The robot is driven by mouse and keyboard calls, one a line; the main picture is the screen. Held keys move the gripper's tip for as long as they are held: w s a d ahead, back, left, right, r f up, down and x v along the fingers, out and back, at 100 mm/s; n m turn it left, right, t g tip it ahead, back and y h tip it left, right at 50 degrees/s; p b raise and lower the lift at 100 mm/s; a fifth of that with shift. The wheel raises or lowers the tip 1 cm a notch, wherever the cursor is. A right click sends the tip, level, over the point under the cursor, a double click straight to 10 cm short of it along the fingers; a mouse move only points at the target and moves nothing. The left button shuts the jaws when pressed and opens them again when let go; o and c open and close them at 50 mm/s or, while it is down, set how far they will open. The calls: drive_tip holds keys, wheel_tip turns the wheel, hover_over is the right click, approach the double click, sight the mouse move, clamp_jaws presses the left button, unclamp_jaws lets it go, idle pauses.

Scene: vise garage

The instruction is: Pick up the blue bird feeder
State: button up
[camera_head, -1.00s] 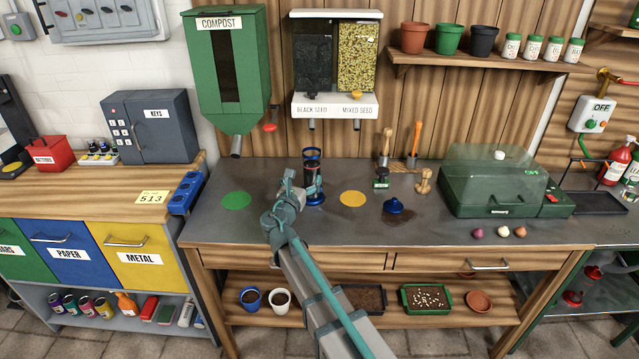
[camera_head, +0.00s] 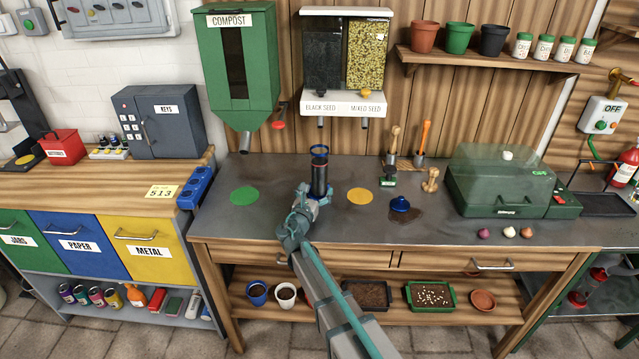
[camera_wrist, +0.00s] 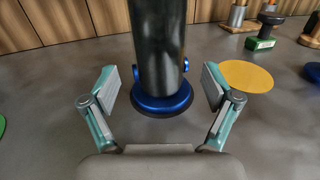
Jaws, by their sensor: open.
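The blue bird feeder (camera_head: 319,172) stands upright on the grey bench top, a dark tube with a blue rim at the top. In the wrist view its dark tube (camera_wrist: 159,45) and round blue base (camera_wrist: 162,100) fill the upper middle. Its top is cut off there. My gripper (camera_wrist: 160,88) is open, with one finger on each side of the feeder low near its base. Gaps show between both fingers and the tube. In the head view my gripper (camera_head: 308,207) is in front of the feeder and hides its base.
A green disc (camera_head: 244,196) lies left and a yellow disc (camera_head: 360,195) right of the feeder. A blue lid (camera_head: 400,204) sits further right. The seed dispenser (camera_head: 343,104) hangs behind and above. A green propagator (camera_head: 510,190) stands at the right.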

drive_tip(key=p+x, duration=0.1)
drive_tip(key=x, duration=0.3)
drive_tip(key=shift+w, duration=0.2)
drive_tip(key=shift+c, duration=0.3)
drive_tip(key=c, duration=1.6)
